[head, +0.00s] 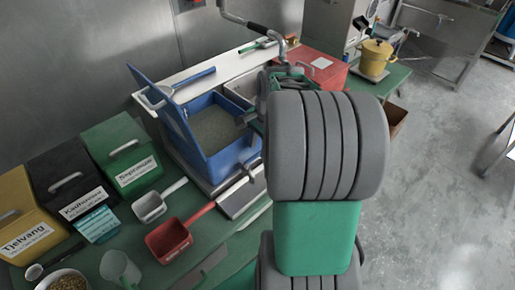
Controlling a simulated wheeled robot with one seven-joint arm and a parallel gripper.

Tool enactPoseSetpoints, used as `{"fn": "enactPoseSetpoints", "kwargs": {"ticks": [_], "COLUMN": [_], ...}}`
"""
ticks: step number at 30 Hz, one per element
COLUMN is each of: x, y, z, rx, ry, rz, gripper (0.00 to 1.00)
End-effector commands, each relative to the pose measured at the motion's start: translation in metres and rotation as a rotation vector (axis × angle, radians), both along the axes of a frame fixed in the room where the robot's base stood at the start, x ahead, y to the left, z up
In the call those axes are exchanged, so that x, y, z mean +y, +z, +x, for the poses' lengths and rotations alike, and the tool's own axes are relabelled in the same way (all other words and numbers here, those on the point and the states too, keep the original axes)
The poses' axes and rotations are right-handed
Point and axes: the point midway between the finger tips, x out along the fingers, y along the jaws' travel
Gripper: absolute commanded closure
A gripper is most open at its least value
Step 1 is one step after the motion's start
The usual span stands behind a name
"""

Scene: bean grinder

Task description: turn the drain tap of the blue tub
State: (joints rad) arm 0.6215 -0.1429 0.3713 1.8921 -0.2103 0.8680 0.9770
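The blue tub (226,160) stands on the green bench in the middle of the head view. Its lid (172,122) is raised at the left, and greyish-green contents fill the inside. A small metal fitting (249,172) shows at the tub's lower right corner, close to my arm; it may be the drain tap, but its handle position is unclear. My arm covers the area right of the tub. Grey parts of my gripper (256,112) show at the tub's right rim, mostly hidden behind the arm. I cannot tell whether they touch the tub or how the fingers stand.
Yellow (22,222), black (75,195) and green (122,155) labelled bins stand at the left. A white scoop (152,205) and a red scoop (170,238) lie in front. A red box (320,68) and yellow pot (377,52) are behind. Open floor (440,150) lies right.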

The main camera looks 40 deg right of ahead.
Motion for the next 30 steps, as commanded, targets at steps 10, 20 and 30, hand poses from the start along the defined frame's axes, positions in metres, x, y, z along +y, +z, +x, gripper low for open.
{"fn": "enactPoseSetpoints", "kwargs": {"ticks": [10,20,30], "x": [-0.001,-0.002,-0.002], "y": [-0.023,-0.023,-0.023], "z": [0.004,0.004,0.003], "rx": [0.000,0.000,0.000], "ry": [-0.002,-0.004,-0.004], "rz": [-0.001,0.000,0.000], "gripper": [0.66,0.85,1.00]}}
